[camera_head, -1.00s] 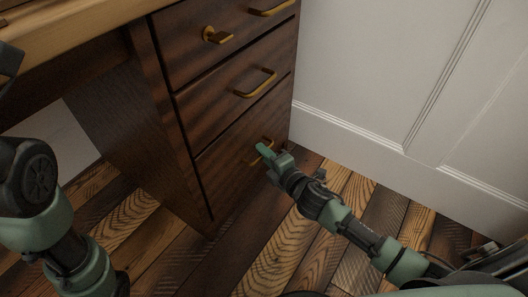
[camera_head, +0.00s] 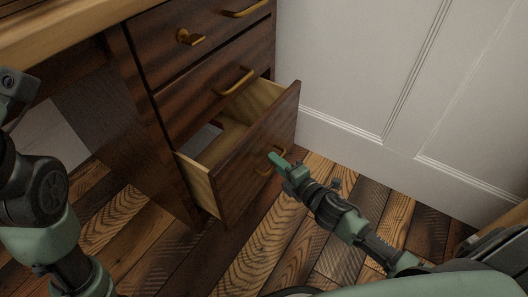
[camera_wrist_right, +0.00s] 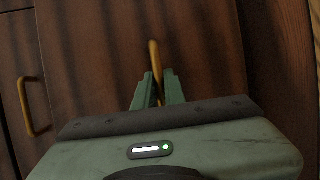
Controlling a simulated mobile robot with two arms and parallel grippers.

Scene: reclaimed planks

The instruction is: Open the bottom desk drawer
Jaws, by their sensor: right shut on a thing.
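The bottom desk drawer (camera_head: 246,160) stands pulled out from the dark wooden desk, and its light wood interior shows. Its brass handle (camera_head: 265,172) is on the front panel, partly hidden by my right gripper (camera_head: 277,162). In the right wrist view the two green fingers of the right gripper (camera_wrist_right: 158,92) are shut on the brass handle (camera_wrist_right: 154,58). My left arm comes in at the left edge; part of its left gripper (camera_head: 14,92) may show there, but its fingers cannot be made out.
The middle drawer (camera_head: 205,100) and top drawer above are shut, each with brass handles. A white panelled wall (camera_head: 345,75) stands close to the right of the drawer. The plank floor (camera_head: 250,265) in front is clear.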

